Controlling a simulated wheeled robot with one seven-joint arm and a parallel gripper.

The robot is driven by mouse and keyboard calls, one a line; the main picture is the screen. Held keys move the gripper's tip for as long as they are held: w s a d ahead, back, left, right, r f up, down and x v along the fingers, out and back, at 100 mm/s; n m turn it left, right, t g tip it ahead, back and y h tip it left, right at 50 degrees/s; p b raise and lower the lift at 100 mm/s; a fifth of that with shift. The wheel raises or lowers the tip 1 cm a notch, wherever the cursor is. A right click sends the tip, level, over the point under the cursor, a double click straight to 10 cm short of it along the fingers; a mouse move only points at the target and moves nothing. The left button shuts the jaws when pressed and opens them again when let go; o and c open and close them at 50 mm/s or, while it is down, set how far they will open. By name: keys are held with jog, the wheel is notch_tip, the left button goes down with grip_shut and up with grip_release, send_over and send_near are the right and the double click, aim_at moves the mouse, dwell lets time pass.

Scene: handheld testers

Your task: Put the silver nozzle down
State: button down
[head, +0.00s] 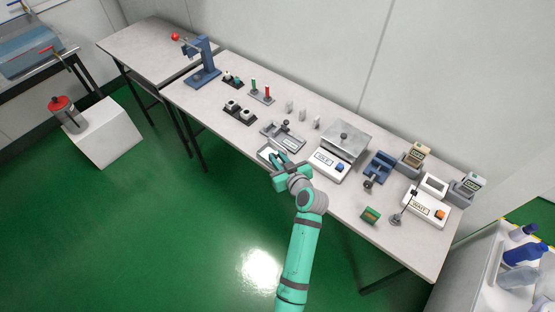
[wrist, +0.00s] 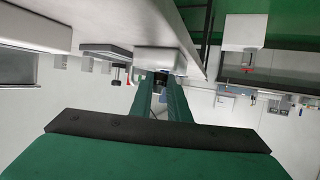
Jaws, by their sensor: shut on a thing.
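My gripper (head: 282,164) is over the front edge of the long table, at a small shallow tray (head: 261,155). In the wrist view its two fingers (wrist: 161,80) are close together, with a small dark-looking thing between the tips. I take this to be the silver nozzle; its shape and silver colour cannot be made out. The gripper hides it in the head view. I cannot tell whether it touches the tray. Three small pale grey pieces (head: 303,115) stand apart towards the back of the table.
A grey fixture (head: 287,137) stands just behind the tray. The white box marked IDLE (head: 328,167) is close on the right. A blue clamp (head: 377,171), a green block (head: 371,215) and a box marked WAIT (head: 426,210) are further right. Bare tabletop lies left of the tray.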

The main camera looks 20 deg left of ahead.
jog(key=c, duration=2)
grip_release()
jog(key=shift+s+f, duration=0.25)
jog(key=shift+f, duration=0.4)
jog(key=shift+r, duration=0.1)
jog(key=v, duration=1.1)
jog(key=s+d+f+m+t+h, duration=0.1)
jog(key=s+d+f+m+h, duration=0.35)
jog(key=s, duration=0.45)
jog(key=s+d+f+m+t+h, duration=0.25)
jog(key=s+d, duration=0.25)
jog(key=s, duration=0.5)
jog(key=s+d+r, duration=0.1)
jog(key=s+r, duration=0.2)
jog(key=s, duration=0.2)
jog(key=s+r+m+t+h, duration=0.1)
jog(key=s+r, duration=0.3)
jog(key=s, duration=0.1)
jog(key=s+d+r+t+h, duration=0.1)
jog(key=s+r, duration=0.2)
jog(key=s, duration=0.3)
jog(key=shift+d+r+m, duration=0.3)
jog(key=shift+m, duration=0.1)
